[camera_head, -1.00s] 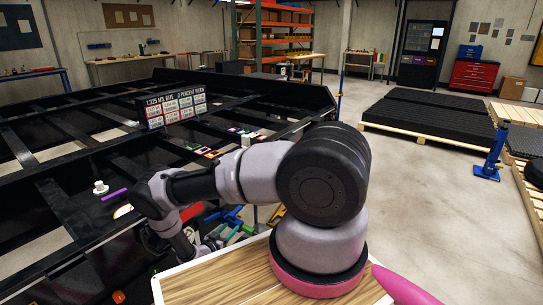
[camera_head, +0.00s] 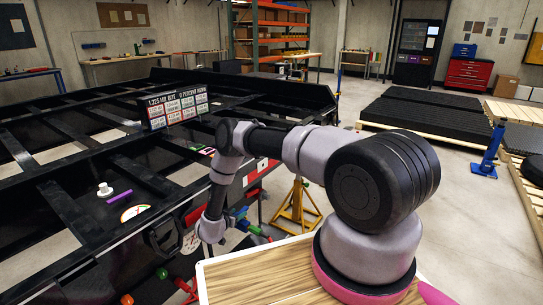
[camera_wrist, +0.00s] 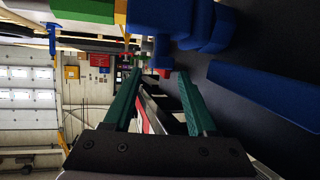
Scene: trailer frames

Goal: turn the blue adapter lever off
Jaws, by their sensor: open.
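A blue fitting (camera_wrist: 190,28) fills the top middle of the wrist view, with a small red tip just beyond the fingers. A long blue bar (camera_wrist: 265,95) lies along a dark surface at right; I cannot tell which blue part is the adapter lever. My gripper (camera_wrist: 159,80) has two green fingers spread apart with nothing between them. The blue fitting is just past the fingertips, and I cannot tell whether they touch. In the head view, blue parts (camera_head: 239,212) show beside my wrist at the trailer frame's edge, partly hidden by my arm.
The black trailer frame (camera_head: 60,205) fills the left, carrying a sign board (camera_head: 177,108). A yellow jack stand (camera_head: 298,207) stands behind my arm. Red and green handles (camera_head: 162,273) stick out low at the front. Black stacks on pallets (camera_head: 425,112) are at right, with open floor between.

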